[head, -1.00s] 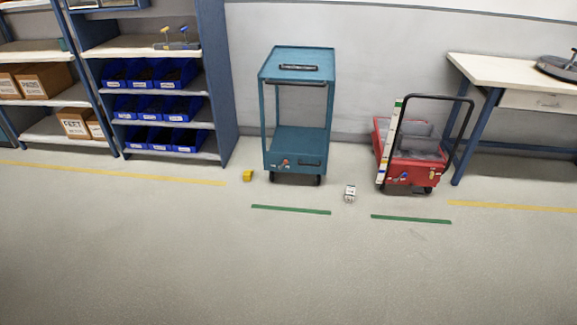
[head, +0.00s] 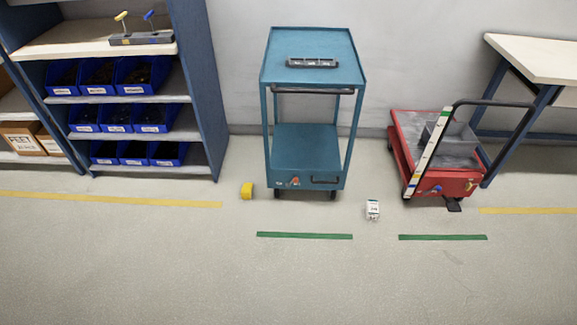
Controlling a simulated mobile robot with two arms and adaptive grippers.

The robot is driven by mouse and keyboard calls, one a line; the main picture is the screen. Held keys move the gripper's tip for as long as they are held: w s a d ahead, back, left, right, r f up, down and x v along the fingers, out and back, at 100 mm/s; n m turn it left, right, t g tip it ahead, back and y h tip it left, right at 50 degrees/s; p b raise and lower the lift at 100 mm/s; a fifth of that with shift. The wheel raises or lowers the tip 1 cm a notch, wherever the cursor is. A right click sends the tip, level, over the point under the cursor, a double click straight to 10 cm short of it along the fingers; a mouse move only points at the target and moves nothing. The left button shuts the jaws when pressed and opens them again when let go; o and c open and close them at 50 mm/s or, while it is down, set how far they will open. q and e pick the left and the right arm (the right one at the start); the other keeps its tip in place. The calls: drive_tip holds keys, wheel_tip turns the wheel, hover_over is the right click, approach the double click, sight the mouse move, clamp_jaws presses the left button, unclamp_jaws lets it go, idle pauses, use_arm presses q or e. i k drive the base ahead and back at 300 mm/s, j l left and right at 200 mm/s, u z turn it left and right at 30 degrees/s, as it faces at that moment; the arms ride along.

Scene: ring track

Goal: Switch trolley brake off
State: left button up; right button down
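A teal two-shelf trolley (head: 305,140) stands against the wall in the middle of the head view. Its lower front panel carries a small orange-red knob (head: 295,181) and a dark handle (head: 325,181). A red cart (head: 445,184) with a black push bar stands to its right. Neither of my grippers is in view.
Green floor strips (head: 304,236) lie in front. Shelving with blue bins (head: 138,76) stands left, a workbench (head: 530,58) right. The near floor is clear.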

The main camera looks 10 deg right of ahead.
sight(295, 179)
drive_tip(key=i+j, duration=0.15)
drive_tip(key=i, duration=0.35)
drive_tip(key=i+j, duration=0.15)
drive_tip(key=i, duration=0.35)
drive_tip(key=i+j+u, duration=0.1)
drive_tip(key=i, duration=0.4)
